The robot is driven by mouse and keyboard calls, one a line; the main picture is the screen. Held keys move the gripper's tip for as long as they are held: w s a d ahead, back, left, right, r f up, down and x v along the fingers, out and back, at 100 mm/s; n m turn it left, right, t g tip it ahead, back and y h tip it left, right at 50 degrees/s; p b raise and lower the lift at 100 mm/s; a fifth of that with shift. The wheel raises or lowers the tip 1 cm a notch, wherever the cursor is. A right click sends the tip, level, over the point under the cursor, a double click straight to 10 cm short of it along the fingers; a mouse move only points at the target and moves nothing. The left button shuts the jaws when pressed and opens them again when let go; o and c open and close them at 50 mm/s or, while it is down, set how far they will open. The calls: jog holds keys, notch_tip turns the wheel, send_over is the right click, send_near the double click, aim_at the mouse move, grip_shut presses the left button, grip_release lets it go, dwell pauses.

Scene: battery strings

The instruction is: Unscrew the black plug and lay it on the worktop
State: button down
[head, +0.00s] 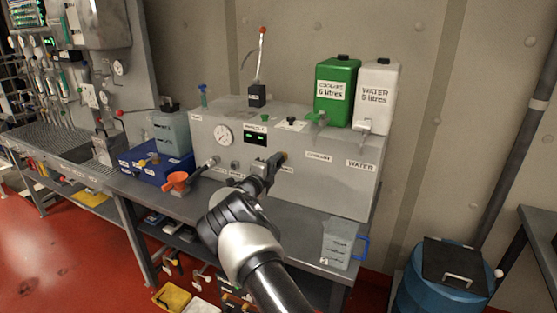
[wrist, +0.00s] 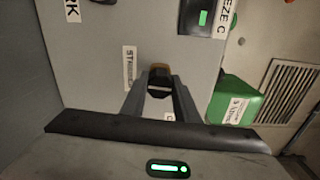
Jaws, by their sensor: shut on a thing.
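My gripper (head: 272,166) is at the front face of the grey machine box (head: 213,152), right of its round gauge. In the wrist view its two fingers (wrist: 160,82) are shut on a dark block, which I take for the black plug (wrist: 160,88). A brown, brass-like part (wrist: 160,68) shows just beyond the plug, against the grey face. In the head view the fingers mostly hide the plug, so I cannot tell whether it is still seated. The worktop (head: 298,222) is the grey bench surface in front of the box.
An orange funnel (head: 177,180) and a blue tray (head: 150,169) stand at the left. A clear jug with a blue handle (head: 339,246) stands at the right front corner. Green (head: 335,88) and white (head: 376,95) canisters stand on the box. The worktop between my arm and the jug looks clear.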

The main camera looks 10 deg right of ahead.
jog(key=n+p, duration=0.1)
jog(key=n, duration=0.1)
jog(key=shift+a+r+n, duration=0.1)
jog(key=shift+n, duration=0.3)
jog(key=n, duration=0.3)
jog(key=n, duration=0.2)
jog(key=shift+n, duration=0.4)
jog(key=c, duration=1.3)
grip_release()
jog(key=shift+s+p, duration=0.1)
jog(key=shift+p, duration=0.2)
